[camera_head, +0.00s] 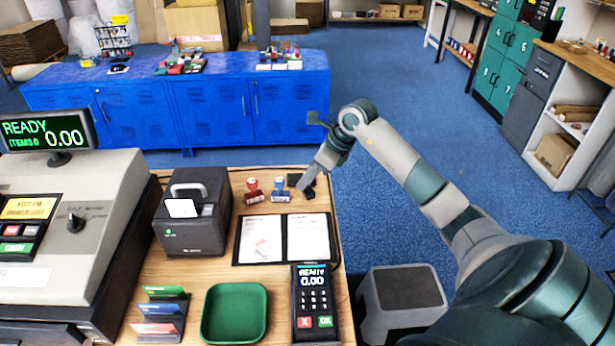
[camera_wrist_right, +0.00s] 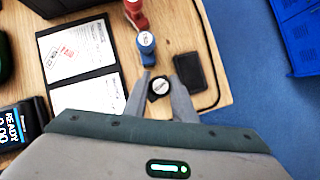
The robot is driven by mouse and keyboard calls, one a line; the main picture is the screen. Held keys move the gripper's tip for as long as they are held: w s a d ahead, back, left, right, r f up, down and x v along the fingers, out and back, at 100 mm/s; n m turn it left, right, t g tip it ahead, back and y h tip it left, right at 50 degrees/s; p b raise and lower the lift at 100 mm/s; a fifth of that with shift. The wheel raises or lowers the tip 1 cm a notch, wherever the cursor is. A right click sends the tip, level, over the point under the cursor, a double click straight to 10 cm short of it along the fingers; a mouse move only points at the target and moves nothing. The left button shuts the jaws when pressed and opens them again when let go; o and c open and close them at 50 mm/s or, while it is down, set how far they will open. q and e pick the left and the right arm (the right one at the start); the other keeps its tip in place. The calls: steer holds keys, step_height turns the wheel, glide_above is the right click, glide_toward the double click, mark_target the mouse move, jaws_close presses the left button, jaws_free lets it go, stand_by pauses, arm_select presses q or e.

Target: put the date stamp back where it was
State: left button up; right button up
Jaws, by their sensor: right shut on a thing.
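My right gripper (camera_head: 307,186) is at the right edge of the wooden counter, beyond the open folder. In the right wrist view, the gripper (camera_wrist_right: 160,90) is shut on a black stamp (camera_wrist_right: 159,86) with a round pale label on top, which I take for the date stamp. I cannot tell whether its base touches the counter. A blue stamp (camera_head: 279,190) and a red stamp (camera_head: 252,190) stand upright to the left; both also show in the wrist view, the blue one (camera_wrist_right: 146,44) beside the held stamp. A dark pad (camera_wrist_right: 188,72) lies just right of the fingers.
The open folder (camera_head: 286,238), a black printer (camera_head: 196,212), a card terminal (camera_head: 314,303), a green tray (camera_head: 234,313) and a cash register (camera_head: 60,235) crowd the counter (camera_head: 240,273). Blue lockers (camera_head: 205,108) stand behind. Floor lies right of the counter edge.

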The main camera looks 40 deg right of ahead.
steer(key=shift+f, duration=0.55)
arm_select(q)
steer(key=shift+r, duration=0.3)
arm_select(e)
steer(key=shift+f, duration=0.2)
steer(key=o, duration=0.8)
arm_select(q)
steer(key=shift+f, duration=0.15)
arm_select(e)
steer(key=shift+o, duration=0.2)
steer(key=shift+r, duration=0.1)
